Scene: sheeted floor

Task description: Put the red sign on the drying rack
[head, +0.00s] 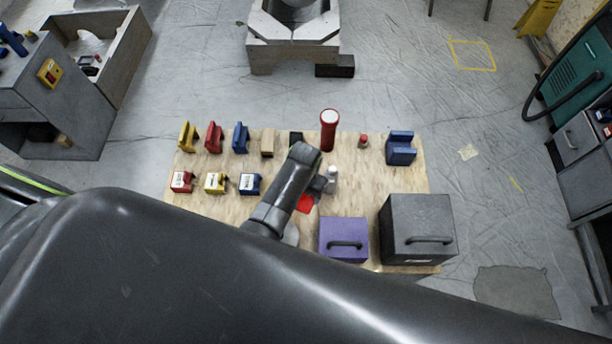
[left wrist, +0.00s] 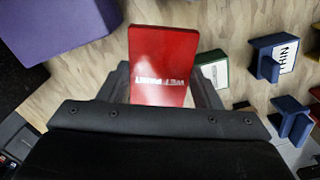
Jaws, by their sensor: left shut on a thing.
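The red sign (left wrist: 163,60) is a flat red plate with a line of white lettering. In the left wrist view it stands out between the two fingers of my left gripper (left wrist: 163,92), which is shut on it. In the head view a red patch of the sign (head: 305,204) shows beside my left gripper (head: 318,190), over the middle of the wooden board; the arm hides the rest. Small slotted holders stand on the board, among them a blue one (head: 400,150) at the right; I cannot tell which thing is the drying rack. My right gripper is not in view.
The wooden board (head: 375,184) carries a purple box (head: 343,232), a grey box (head: 418,218), a red cylinder (head: 329,128) and a small white bottle (head: 332,180). Coloured holders, such as a yellow one (head: 187,138), stand in two rows at the left. The board's right middle is clear.

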